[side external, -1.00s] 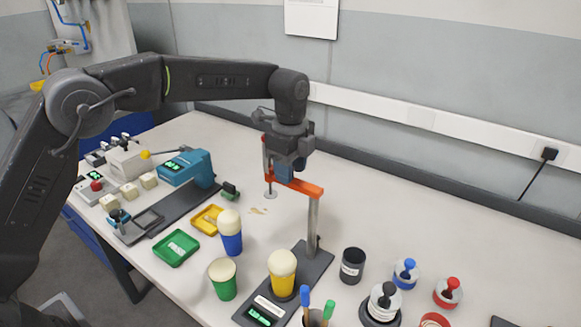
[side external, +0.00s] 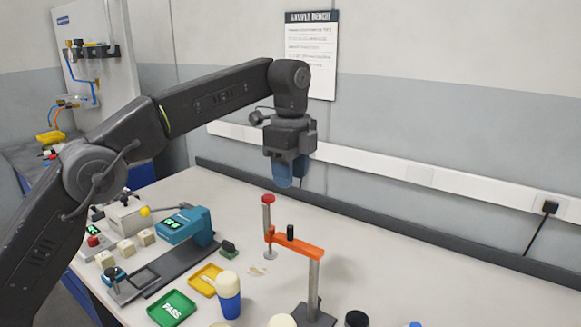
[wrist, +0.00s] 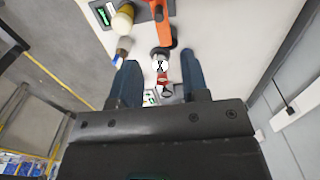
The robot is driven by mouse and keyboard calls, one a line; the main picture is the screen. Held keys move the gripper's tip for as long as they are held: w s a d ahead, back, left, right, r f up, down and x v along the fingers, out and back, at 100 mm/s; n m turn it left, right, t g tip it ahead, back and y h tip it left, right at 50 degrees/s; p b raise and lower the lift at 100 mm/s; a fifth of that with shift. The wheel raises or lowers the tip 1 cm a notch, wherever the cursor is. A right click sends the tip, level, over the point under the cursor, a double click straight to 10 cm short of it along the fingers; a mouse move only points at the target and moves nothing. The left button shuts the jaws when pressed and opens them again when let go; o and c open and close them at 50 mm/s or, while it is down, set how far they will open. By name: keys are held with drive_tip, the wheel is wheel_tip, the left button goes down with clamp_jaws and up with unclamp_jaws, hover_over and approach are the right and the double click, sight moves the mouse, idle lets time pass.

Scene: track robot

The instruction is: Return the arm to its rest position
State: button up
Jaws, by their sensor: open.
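My gripper (side external: 287,180) hangs from the raised arm above the back of the bench in the side external view, pointing down and empty. It is clear of everything below it. In the wrist view its two blue fingers (wrist: 158,85) stand apart with nothing held between them. Below it is the orange press arm (side external: 294,243) on its grey post, with a red-capped rod (side external: 268,210) standing at the left end. The orange arm also shows in the wrist view (wrist: 163,30).
A teal device (side external: 180,228), a green PASS tray (side external: 171,308), a yellow tray (side external: 205,280) and a blue cup with a pale top (side external: 228,295) stand on the bench (side external: 390,270). A wall trunking (side external: 400,172) runs behind. Air around my gripper is free.

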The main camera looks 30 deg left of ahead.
drive_tip(key=shift+r, duration=0.45)
drive_tip(key=s+a+r+n+t, duration=0.2)
drive_tip(key=s+a+n, duration=0.25)
drive_tip(key=s, duration=0.25)
drive_tip(key=s+a+r+n+t, duration=0.1)
drive_tip(key=s+a+r+n, duration=0.15)
drive_tip(key=s+n, duration=0.4)
drive_tip(key=s+a+f+n+t, duration=0.1)
drive_tip(key=s+a+f+n, duration=0.1)
drive_tip(key=s+f, duration=0.4)
drive_tip(key=s+a+f+n+t, duration=0.1)
drive_tip(key=s+f+n, duration=0.4)
drive_tip(key=s, duration=0.6)
drive_tip(key=shift+s+a+f+t, duration=0.35)
drive_tip(key=shift+a+f, duration=0.2)
drive_tip(key=shift+f, duration=0.2)
